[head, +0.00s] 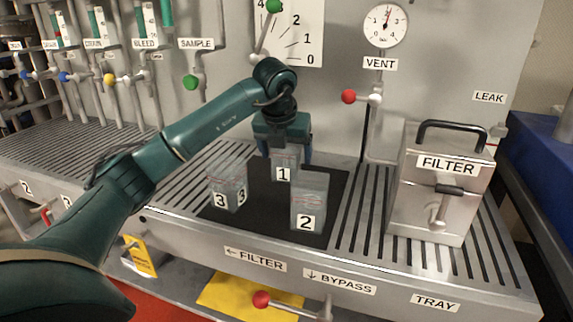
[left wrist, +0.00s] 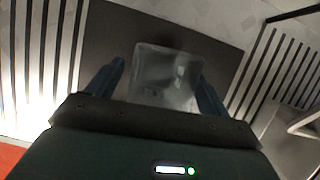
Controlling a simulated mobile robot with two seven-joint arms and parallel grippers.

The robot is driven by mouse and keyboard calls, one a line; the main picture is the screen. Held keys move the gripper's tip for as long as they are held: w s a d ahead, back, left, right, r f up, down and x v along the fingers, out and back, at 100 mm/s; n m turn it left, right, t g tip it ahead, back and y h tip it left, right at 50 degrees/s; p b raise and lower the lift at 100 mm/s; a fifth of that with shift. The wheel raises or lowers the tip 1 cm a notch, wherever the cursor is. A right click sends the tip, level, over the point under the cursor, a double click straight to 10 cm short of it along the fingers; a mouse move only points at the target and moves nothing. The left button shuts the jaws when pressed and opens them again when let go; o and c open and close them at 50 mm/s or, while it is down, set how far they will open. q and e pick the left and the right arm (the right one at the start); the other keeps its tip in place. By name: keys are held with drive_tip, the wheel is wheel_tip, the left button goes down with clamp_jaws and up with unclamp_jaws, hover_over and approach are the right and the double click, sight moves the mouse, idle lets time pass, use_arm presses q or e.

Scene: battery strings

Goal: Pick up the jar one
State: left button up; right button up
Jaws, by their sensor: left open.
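Jar one (head: 284,164), a clear square jar labelled "1", stands at the back of the black mat (head: 262,222). My left gripper (head: 283,150) is above and around it, with its blue fingers open on either side. In the left wrist view jar one (left wrist: 166,78) shows between the open fingers of my left gripper (left wrist: 162,80), with gaps at both sides. Jar two (head: 309,200) stands to the front right of jar one, and jar three (head: 228,187) to its left. My right gripper is not in view.
A metal filter box (head: 435,185) with a black handle stands on the slatted counter to the right. A panel with pipes, coloured valve knobs and a vent gauge (head: 386,25) rises behind. The mat's front left part is clear.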

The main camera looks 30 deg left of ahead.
use_arm(q)
drive_tip(key=shift+x, duration=0.8)
drive_tip(key=shift+c, duration=0.3)
drive_tip(key=c, duration=1)
drive_tip(key=shift+r, duration=0.1)
